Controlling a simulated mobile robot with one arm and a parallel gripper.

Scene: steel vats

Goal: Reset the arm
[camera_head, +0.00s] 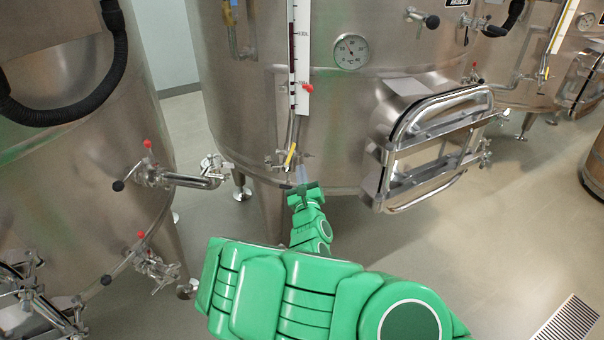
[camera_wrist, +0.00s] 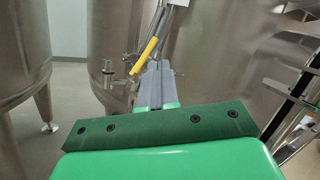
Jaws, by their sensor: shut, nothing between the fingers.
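My green arm (camera_head: 300,292) reaches forward from the bottom of the head view toward the middle steel vat (camera_head: 250,100). My gripper (camera_head: 301,174) is at its far end, low in front of that vat, just below a yellow valve handle (camera_head: 290,155). In the wrist view my gripper (camera_wrist: 157,68) shows its grey fingers together with nothing between them. The yellow handle (camera_wrist: 146,54) stands tilted just beyond and left of the fingertips there. I cannot tell whether the fingertips touch the handle or the valve.
A vat with a black hose (camera_head: 118,60) stands close on the left, with red-knobbed valves (camera_head: 150,172) sticking out. A framed hatch (camera_head: 430,150) juts out right of my gripper. A gauge (camera_head: 351,51) sits above. Floor at the right is open, with a drain grate (camera_head: 568,322).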

